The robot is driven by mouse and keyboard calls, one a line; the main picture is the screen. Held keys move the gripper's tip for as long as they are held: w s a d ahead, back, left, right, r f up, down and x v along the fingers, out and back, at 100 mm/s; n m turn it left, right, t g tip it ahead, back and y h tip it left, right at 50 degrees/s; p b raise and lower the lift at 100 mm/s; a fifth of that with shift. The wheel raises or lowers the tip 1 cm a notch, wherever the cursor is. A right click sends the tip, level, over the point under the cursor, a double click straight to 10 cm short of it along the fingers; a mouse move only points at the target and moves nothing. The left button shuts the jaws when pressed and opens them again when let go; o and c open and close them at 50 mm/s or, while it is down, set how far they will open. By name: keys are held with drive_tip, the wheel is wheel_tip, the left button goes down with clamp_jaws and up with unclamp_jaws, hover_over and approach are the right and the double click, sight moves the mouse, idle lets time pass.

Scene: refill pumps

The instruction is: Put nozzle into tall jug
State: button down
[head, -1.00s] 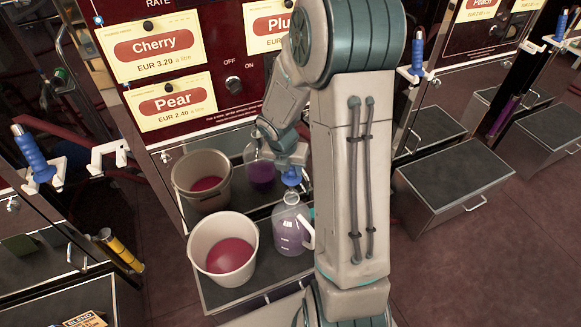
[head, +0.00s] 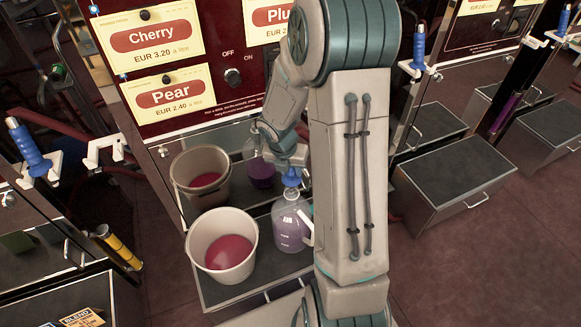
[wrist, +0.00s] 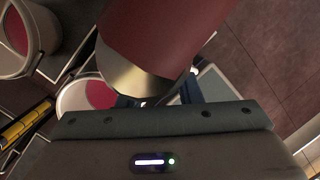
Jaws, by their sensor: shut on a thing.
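The tall jug (head: 291,226) is clear, with purple liquid and a handle on its right. It stands upright on the pump's step, beside a bucket. My gripper (head: 291,166) is right above the jug's mouth, shut on the blue nozzle (head: 291,177). The nozzle's lower end is at the mouth; I cannot tell whether its spout is inside. In the wrist view a thick maroon hose-like part with a brass-coloured end (wrist: 135,82) fills the top middle, above my gripper (wrist: 158,98). It hides most of the jug there.
A beige bucket (head: 222,246) with red liquid stands left of the jug. The bucket and purple jug behind look like reflections in the shiny panel. Other blue-handled nozzles hang at left (head: 28,150) and right (head: 418,48). A dark step (head: 455,178) is at right.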

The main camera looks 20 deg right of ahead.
sight(289, 176)
drive_tip(key=shift+s+a+b+x, duration=0.1)
drive_tip(key=shift+a+b+x, duration=0.05)
drive_tip(key=shift+b+x, duration=0.55)
drive_tip(key=shift+s+a+b+x, duration=0.15)
drive_tip(key=shift+b+x, duration=0.25)
drive_tip(key=shift+x, duration=0.5)
drive_tip(key=shift+s+a+b+x, duration=0.1)
drive_tip(key=shift+a+b+x, duration=0.1)
drive_tip(key=shift+b+x, duration=0.5)
drive_tip(key=c, duration=0.9)
unclamp_jaws()
drive_tip(key=shift+f, duration=0.2)
drive_tip(key=shift+c, duration=0.2)
